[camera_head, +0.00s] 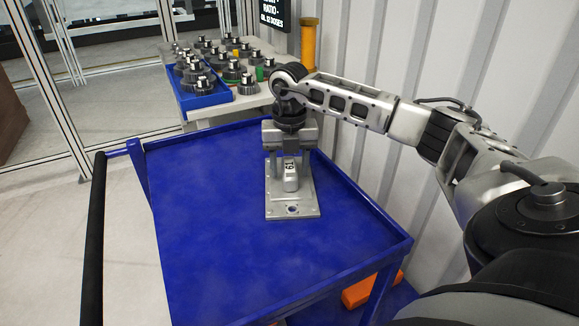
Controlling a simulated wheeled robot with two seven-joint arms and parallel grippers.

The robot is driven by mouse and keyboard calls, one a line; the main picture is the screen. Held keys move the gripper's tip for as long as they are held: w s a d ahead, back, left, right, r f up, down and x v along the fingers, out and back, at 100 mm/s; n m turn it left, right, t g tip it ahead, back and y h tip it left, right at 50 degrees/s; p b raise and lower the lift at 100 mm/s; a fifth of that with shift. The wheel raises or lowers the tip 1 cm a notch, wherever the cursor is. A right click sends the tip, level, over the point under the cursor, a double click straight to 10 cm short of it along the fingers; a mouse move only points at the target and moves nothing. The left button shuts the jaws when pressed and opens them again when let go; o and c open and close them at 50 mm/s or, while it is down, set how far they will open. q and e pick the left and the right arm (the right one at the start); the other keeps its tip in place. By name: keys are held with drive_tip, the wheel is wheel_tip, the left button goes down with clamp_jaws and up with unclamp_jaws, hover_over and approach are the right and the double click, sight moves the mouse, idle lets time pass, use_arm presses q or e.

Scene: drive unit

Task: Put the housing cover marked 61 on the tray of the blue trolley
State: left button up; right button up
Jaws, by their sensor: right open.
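The housing cover marked 61 (291,207) is a grey metal plate with a raised block that bears the number. It lies flat on the blue tray of the trolley (200,245), toward the tray's far right part. My right gripper (290,165) points down over the cover, its two fingers apart on either side of the raised block. The gripper is open, and I cannot tell whether a finger touches the block. The gripper body hides the far end of the cover. My left gripper is not in view.
Behind the trolley stands a table (228,108) with a blue bin (205,100) and several gears. A yellow cylinder (309,45) stands at its right. A corrugated wall runs close along the right. An orange object (370,289) lies on the lower shelf. The tray's left and front are clear.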

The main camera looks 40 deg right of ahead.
sight(289, 166)
wheel_tip(289, 166, up, 12)
drive_tip(key=shift+f, duration=0.2)
idle(0.4)
wheel_tip(289, 166, down, 13)
drive_tip(key=shift+r, duration=0.15)
wheel_tip(289, 166, up, 2)
drive_tip(key=shift+r, duration=0.7)
